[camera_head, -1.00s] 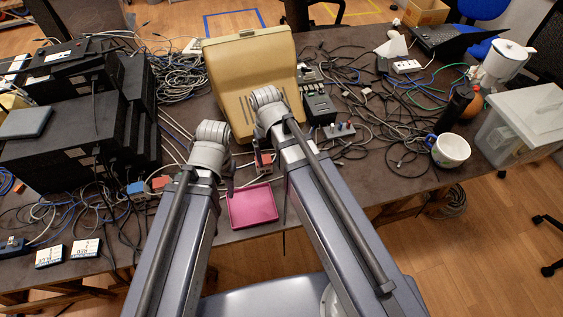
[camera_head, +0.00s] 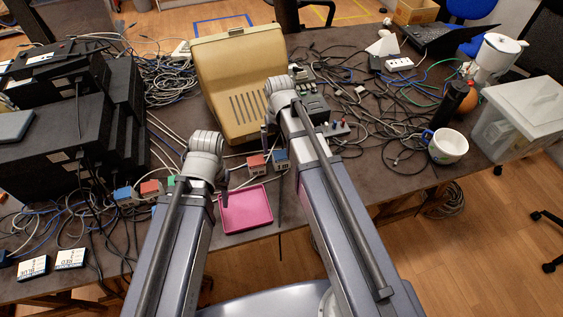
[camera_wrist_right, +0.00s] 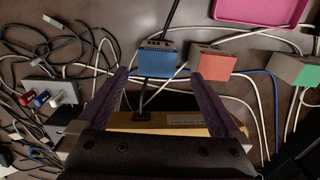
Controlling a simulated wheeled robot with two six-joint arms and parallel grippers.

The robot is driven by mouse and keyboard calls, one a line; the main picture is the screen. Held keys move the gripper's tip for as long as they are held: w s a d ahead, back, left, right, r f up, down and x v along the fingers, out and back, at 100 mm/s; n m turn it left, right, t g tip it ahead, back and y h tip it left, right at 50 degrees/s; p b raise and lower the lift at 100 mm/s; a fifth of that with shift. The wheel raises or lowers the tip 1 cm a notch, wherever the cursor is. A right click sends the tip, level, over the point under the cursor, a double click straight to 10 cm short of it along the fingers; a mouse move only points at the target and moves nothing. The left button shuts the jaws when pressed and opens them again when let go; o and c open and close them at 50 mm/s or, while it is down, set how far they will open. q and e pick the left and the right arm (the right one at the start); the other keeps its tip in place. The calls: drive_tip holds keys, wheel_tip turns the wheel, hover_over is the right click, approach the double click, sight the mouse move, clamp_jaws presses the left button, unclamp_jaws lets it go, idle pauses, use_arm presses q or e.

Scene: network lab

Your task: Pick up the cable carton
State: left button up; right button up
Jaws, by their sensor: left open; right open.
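A brown cardboard box (camera_head: 416,12), the only carton-like thing I can make out, stands at the far right back of the table. Its contents cannot be made out. My right gripper (camera_head: 266,128) is above the table in front of a large beige case (camera_head: 228,75), far from the carton. In the right wrist view its two dark fingers (camera_wrist_right: 160,95) are apart with nothing gripped. A grey module with a blue end (camera_wrist_right: 158,68) shows beyond the fingertips. My left gripper (camera_head: 224,190) is low, beside a pink tray (camera_head: 246,208); its fingers are mostly hidden by the arm.
Tangled cables (camera_head: 385,105) cover much of the table. Black equipment (camera_head: 60,135) is stacked at the left. A white mug (camera_head: 448,147) and a clear lidded bin (camera_head: 525,115) are at the right. A laptop (camera_head: 445,38) is near the carton.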

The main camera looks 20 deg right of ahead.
sight(282, 154)
use_arm(q)
drive_tip(key=shift+f+b, duration=2.55)
drive_tip(key=shift+f, duration=0.1)
use_arm(e)
drive_tip(key=shift+s+d+f, duration=0.1)
drive_tip(key=shift+d+f, duration=0.05)
drive_tip(key=shift+f, duration=1.2)
drive_tip(key=shift+s+d+f, duration=0.1)
drive_tip(key=shift+f, duration=1.2)
use_arm(q)
drive_tip(key=shift+r, duration=0.1)
use_arm(e)
drive_tip(key=shift+r, duration=0.1)
drive_tip(key=c, duration=1.5)
use_arm(q)
drive_tip(key=shift+r, duration=0.1)
wheel_tip(282, 154, up, 10)
drive_tip(key=p, duration=1)
use_arm(e)
wheel_tip(282, 154, up, 10)
